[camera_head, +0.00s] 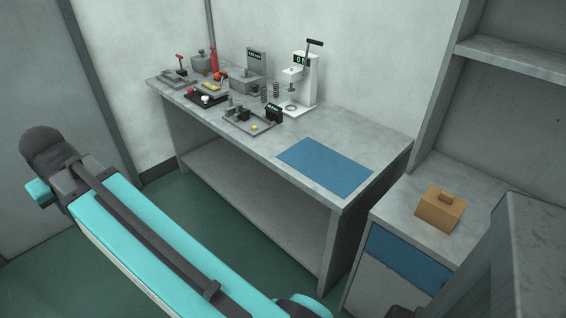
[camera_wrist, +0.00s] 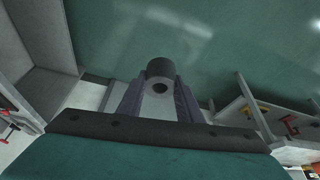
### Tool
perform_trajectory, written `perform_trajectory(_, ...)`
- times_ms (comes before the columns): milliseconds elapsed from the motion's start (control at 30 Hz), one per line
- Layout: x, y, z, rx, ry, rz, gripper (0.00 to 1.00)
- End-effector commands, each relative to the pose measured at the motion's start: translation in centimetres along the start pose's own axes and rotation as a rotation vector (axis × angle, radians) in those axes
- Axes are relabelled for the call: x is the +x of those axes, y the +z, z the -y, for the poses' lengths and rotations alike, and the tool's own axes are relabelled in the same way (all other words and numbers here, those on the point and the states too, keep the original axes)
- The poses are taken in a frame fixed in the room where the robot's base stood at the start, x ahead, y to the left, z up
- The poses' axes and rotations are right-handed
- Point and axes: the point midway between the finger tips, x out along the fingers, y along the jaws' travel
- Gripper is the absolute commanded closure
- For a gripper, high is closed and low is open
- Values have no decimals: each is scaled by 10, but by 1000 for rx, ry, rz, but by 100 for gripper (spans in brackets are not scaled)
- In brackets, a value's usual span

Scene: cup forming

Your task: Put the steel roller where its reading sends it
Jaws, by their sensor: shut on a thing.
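A dark grey cylinder with a round hole in its end, which looks like the steel roller (camera_wrist: 161,69), is between the fingertips of my gripper (camera_wrist: 158,88) in the wrist view. My gripper is shut on it and holds it in the air, with green floor behind. In the head view neither the gripper's fingers nor the roller can be made out. A white stand with a black lever and a lit green display (camera_head: 301,61) stands on the bench. A grey block with a small display (camera_head: 256,55) and a low fixture with a black display (camera_head: 273,110) are near it.
The grey bench (camera_head: 235,145) holds several small fixtures, springs and a red-handled tool (camera_head: 213,60) at its far end. A blue mat (camera_head: 325,167) at its near end is bare.

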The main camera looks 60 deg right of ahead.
Motion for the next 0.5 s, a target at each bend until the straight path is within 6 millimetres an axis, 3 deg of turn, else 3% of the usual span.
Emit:
perform_trajectory(267, 10, 7, -89, 287, 119, 2, 96)
perform_trajectory(500, 15, 25, -176, 583, 240, 2, 96)
